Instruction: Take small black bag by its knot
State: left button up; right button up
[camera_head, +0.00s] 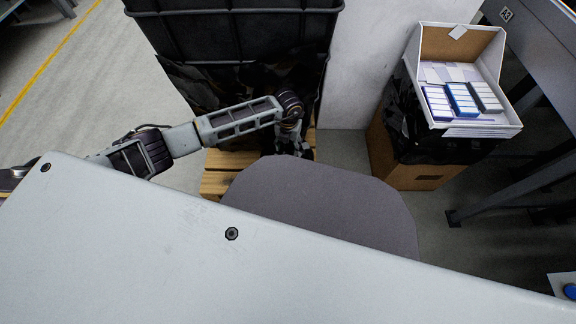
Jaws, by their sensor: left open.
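My left arm comes in from the left, and its gripper (300,150) points down in front of the black crate. The gripper is open; its fingertips are small, dark and partly hidden by a rounded grey panel. Dark, glossy crumpled plastic (195,85) lies in the open lower front of the crate, just behind my left forearm. I cannot make out a separate small black bag or its knot there. More black plastic (402,112) hangs over a cardboard box at the right, apart from the gripper. My right gripper is out of view.
The black crate (235,22) stands on a wooden pallet (214,184). A white open box (487,131) with blue and grey packs sits on the cardboard box (392,165). Grey metal frame legs (510,192) stand at the right.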

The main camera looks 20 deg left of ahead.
pick_arm(q)
jog(key=shift+c, duration=0.2)
grip_shut()
dwell(0.4)
